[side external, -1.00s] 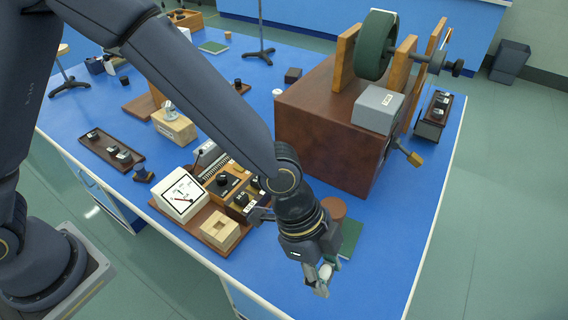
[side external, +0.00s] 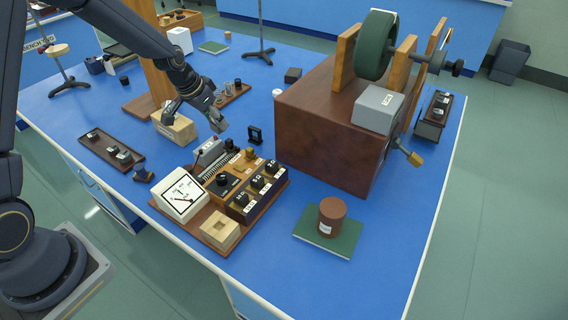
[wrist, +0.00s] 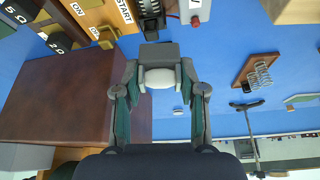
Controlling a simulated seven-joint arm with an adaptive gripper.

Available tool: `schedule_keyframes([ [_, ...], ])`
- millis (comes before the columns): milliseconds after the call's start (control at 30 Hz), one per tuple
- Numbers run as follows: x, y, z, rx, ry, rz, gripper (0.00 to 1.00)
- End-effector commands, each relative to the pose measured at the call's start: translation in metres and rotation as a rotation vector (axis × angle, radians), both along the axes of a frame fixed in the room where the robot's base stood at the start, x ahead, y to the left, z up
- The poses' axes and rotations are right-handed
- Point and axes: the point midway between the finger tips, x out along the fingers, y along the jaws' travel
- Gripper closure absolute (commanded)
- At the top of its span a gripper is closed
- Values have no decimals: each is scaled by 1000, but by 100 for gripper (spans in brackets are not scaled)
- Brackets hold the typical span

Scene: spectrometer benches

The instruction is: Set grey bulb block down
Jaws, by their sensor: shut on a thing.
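My gripper (wrist: 160,80) is shut on the grey bulb block (wrist: 158,51), a small dark grey block with a rounded white part facing the wrist camera. Its green-padded fingers are on either side of it. In the side external view my gripper (side external: 205,105) is behind the meter board, to the right of the pale wooden block (side external: 180,130). The held piece shows there only as a small grey shape (side external: 218,124). It appears to hang above the blue bench, but the exact gap cannot be told.
The board with the white meter (side external: 183,195) and several knobs stands in front. A big brown box (side external: 322,140) stands to the right. A brown cylinder (side external: 332,216) sits on a green mat (side external: 310,238). A small black piece (side external: 255,135) stands between board and box.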

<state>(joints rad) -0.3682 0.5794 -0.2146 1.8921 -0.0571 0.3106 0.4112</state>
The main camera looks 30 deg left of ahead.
Motion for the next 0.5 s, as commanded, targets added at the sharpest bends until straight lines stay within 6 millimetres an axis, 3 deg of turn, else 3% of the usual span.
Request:
schedule_keyframes([
  [33, -3, 21, 0, -1, 0, 44, 91],
  [100, -7, 43, 0, 0, 1, 87, 91],
  [200, -13, 63, 0, -1, 1, 130, 91],
  [367, -3, 76, -7, -2, 2, 152, 91],
  [500, 30, 84, -23, -1, 2, 150, 91],
])
